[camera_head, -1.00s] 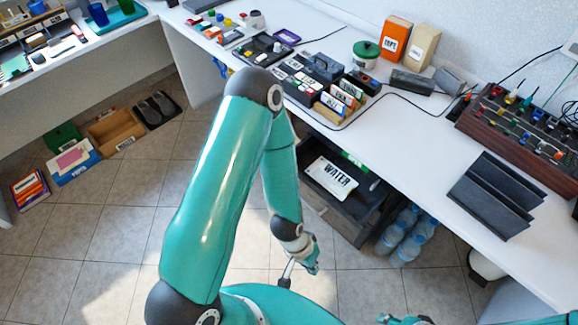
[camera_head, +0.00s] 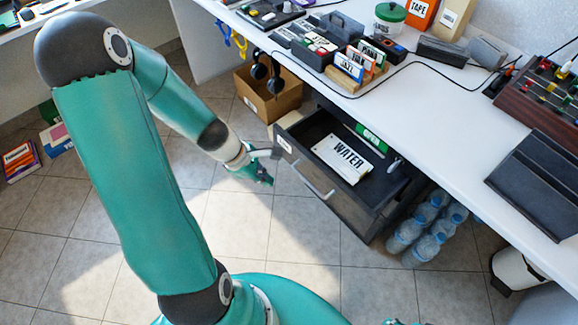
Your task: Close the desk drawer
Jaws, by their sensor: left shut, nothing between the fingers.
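The desk drawer (camera_head: 297,166) is dark and stands pulled out from the cabinet under the white desk, with a pale bar handle (camera_head: 313,181) on its front.
Bottle packs (camera_head: 428,228) stand on the floor right of the cabinet. The white desk (camera_head: 440,110) overhangs the drawer. The tiled floor (camera_head: 305,235) in front is clear.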

